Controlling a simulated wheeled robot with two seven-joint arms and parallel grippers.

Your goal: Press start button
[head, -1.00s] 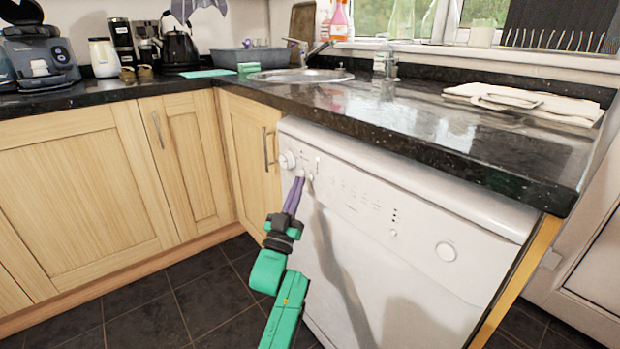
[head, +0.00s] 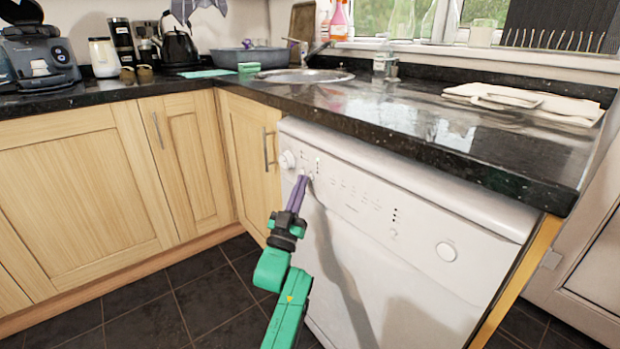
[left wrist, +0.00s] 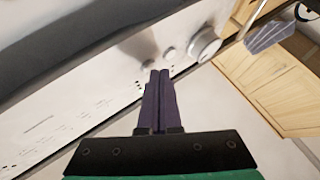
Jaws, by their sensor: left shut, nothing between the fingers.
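The white dishwasher (head: 400,270) stands under the counter with a control panel along its top front. Its panel has a round knob (head: 287,160) at the left, small buttons beside it and a larger round button (head: 446,251) at the right. My left gripper (head: 304,178), with purple fingers, is shut and empty, its tips at the small buttons right of the knob. In the left wrist view the tips (left wrist: 159,72) are close to a small button (left wrist: 149,64), and another button (left wrist: 169,53) sits between it and the knob (left wrist: 205,45). I cannot tell whether they touch, or which button is start. My right gripper is not in view.
The black granite counter edge (head: 430,160) overhangs the panel. Wooden cabinets (head: 90,190) with a bar handle (head: 266,148) stand to the left. A folded towel (head: 525,102) lies on the counter. The dark tiled floor (head: 150,318) in front is clear.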

